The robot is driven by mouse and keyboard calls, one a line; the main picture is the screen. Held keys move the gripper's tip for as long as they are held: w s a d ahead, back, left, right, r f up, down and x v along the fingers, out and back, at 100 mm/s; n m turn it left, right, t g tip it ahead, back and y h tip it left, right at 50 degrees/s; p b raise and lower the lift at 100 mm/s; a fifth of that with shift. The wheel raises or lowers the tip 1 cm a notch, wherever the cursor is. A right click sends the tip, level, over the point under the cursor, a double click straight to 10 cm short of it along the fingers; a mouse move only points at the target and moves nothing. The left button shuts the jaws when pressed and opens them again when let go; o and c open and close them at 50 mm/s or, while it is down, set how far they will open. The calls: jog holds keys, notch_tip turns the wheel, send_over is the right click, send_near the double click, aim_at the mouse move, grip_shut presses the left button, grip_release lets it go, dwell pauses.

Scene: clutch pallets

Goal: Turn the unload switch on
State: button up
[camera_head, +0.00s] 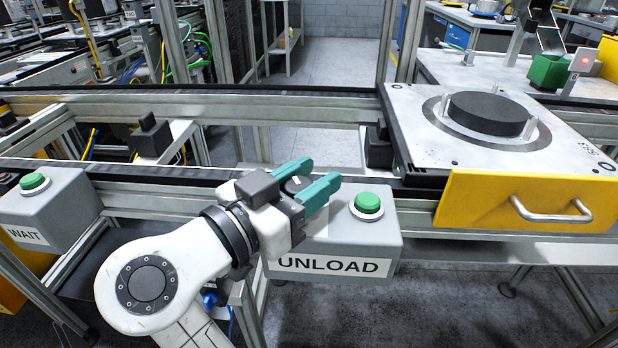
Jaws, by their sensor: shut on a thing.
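The grey unload box (345,240) stands at the front edge of the conveyor, with an UNLOAD label on its front. A green button (367,203) sits on its top right. My gripper (320,174) is over the left part of the box top, with its two teal fingers pointing right. It is shut on the unload switch, of which only a small dark and light part (297,181) shows between the fingers. The rest of the switch is hidden by the gripper, so its turned position cannot be told.
A similar WAIT box (45,215) with a green button stands at the left. A metal pallet (425,115) bearing a dark round disc (488,113) sits right of the unload box, above a yellow front with a handle (550,212). Conveyor rails (300,105) run behind.

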jog(key=o, duration=1)
jog(key=v, duration=1)
jog(key=shift+s+a+p, duration=0.25)
jog(key=shift+a+p, duration=0.05)
jog(key=shift+f, duration=0.1)
